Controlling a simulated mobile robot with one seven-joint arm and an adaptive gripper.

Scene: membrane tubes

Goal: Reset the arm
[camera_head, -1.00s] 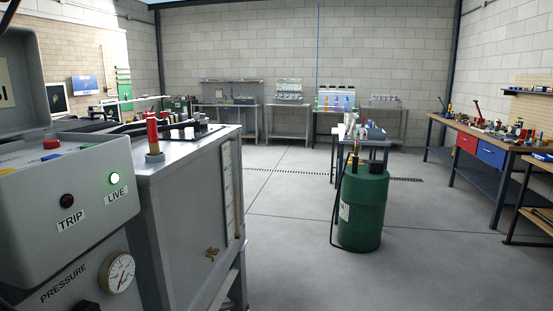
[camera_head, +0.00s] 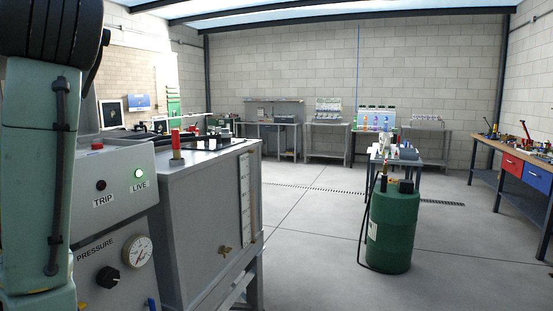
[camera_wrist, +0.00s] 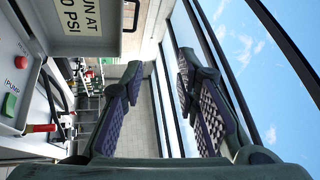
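My gripper (camera_wrist: 160,78) shows in the wrist view with its two ridged fingers apart and nothing between them. It is turned sideways, with the control panel (camera_wrist: 18,85) on the left of that picture and roof glazing and sky on the right. In the head view, my arm's teal link with a black joint stands upright at the left edge. My gripper is not visible there.
The grey control panel (camera_head: 125,187), with a lit green LIVE lamp and pressure gauge, adjoins a grey cabinet (camera_head: 205,215) close by my arm. A green drum (camera_head: 393,230) stands right of centre. A workbench (camera_head: 515,165) lines the right wall. Floor between is clear.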

